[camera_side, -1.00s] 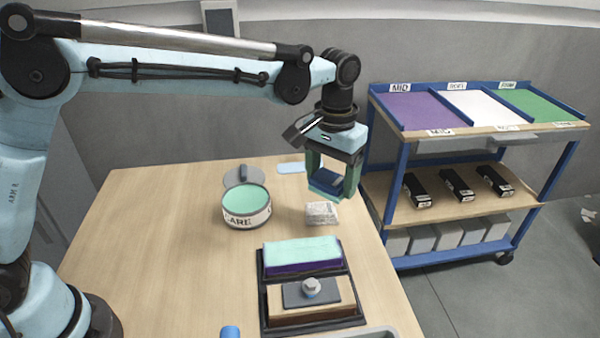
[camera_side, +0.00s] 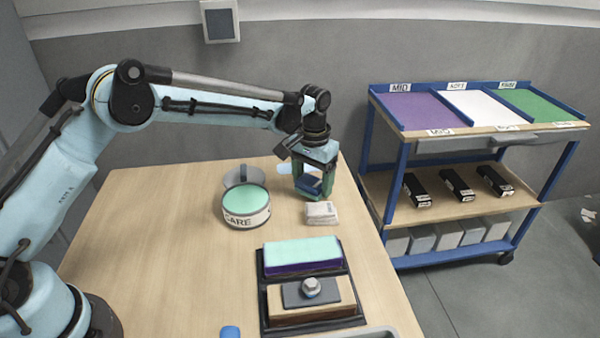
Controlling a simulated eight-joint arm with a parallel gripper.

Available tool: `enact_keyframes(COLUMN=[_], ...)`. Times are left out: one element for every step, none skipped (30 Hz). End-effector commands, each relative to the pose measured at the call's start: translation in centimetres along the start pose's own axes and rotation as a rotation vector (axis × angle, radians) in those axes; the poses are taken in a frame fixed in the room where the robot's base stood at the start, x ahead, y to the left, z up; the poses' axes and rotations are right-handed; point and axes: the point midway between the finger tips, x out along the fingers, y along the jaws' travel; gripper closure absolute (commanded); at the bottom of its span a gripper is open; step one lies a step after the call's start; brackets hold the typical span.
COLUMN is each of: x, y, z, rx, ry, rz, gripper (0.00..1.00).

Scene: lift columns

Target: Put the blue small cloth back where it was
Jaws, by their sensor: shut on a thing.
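The gripper points down and holds the cloth low over the back right part of the table, just behind a white lettered packet (camera_side: 321,212). The green fingers hide part of the cloth. I cannot tell whether the cloth touches the table.
A round tin (camera_side: 246,221) with a mint top stands left of the gripper, its grey lid behind it. A black tray (camera_side: 349,286) with a mint-and-purple block (camera_side: 302,253) is in front. A blue-framed cart (camera_side: 401,163) stands right. The table's left side is clear.

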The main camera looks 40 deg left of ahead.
Motion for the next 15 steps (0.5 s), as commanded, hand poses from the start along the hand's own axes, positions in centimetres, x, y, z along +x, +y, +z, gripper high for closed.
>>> enact_keyframes(x=[0.6,0.82,1.03,1.11,1.15,1.14,1.13,1.12,1.12,1.11,1.12,1.17,1.24,1.33,1.43], y=[0.02,0.02,0.03,0.03,0.03,0.03,0.03,0.04,0.04,0.04,0.04,0.04,0.04,0.04,0.04], z=[0.0,0.0,0.01,0.01,0.02,0.02,0.02,0.03,0.02,0.03,0.03,0.02,0.03,0.03,0.03], rx=[0.0,0.0,0.0,0.0,0.0,0.0,0.0,0.0,0.0,0.0,0.0,0.0,0.0,0.0,0.0], ry=[0.0,0.0,0.0,0.0,0.0,0.0,0.0,0.0,0.0,0.0,0.0,0.0,0.0,0.0,0.0], rz=[0.0,0.0,0.0,0.0,0.0,0.0,0.0,0.0,0.0,0.0,0.0,0.0,0.0,0.0,0.0], gripper=[0.51,0.51,0.51,0.51,0.51,0.51,0.51,0.51,0.51,0.51,0.51,0.51,0.51,0.51,0.51])
